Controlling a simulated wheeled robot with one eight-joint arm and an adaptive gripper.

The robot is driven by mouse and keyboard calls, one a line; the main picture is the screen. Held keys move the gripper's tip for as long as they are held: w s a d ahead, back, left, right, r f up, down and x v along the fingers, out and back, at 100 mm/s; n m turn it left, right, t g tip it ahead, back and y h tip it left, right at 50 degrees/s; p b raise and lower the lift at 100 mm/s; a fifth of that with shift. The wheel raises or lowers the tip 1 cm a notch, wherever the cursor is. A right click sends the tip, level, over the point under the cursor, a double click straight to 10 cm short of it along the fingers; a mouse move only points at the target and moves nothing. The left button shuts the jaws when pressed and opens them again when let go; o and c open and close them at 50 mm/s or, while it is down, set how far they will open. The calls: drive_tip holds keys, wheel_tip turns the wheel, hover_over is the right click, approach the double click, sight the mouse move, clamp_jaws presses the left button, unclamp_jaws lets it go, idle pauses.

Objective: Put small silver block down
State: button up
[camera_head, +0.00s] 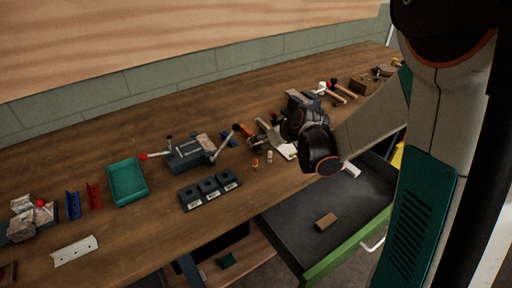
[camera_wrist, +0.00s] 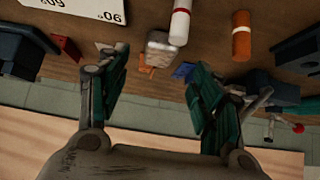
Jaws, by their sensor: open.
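The small silver block (camera_wrist: 162,52) shows in the wrist view as a pale, worn-looking piece on or just above the wooden bench. My gripper (camera_wrist: 158,62) is open, with one dark green finger on each side of the block. There is a visible gap between the block and each finger. In the head view my dark wrist (camera_head: 318,150) is over the right half of the bench. The fingertips and the silver block cannot be made out clearly there.
Near the block are a white cylinder with red bands (camera_wrist: 180,22), an orange cylinder (camera_wrist: 241,38), a numbered white card (camera_wrist: 85,8) and a blue piece (camera_wrist: 184,71). A teal tray (camera_head: 127,182) and a black three-part holder (camera_head: 210,188) stand left. An open drawer (camera_head: 290,222) juts out below.

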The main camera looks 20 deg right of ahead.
sight(258, 143)
drive_tip(key=shift+b+x, duration=1.55)
drive_tip(key=shift+x, duration=1.7)
drive_tip(key=shift+w+r, duration=0.2)
drive_tip(key=shift+r, duration=0.1)
clamp_jaws()
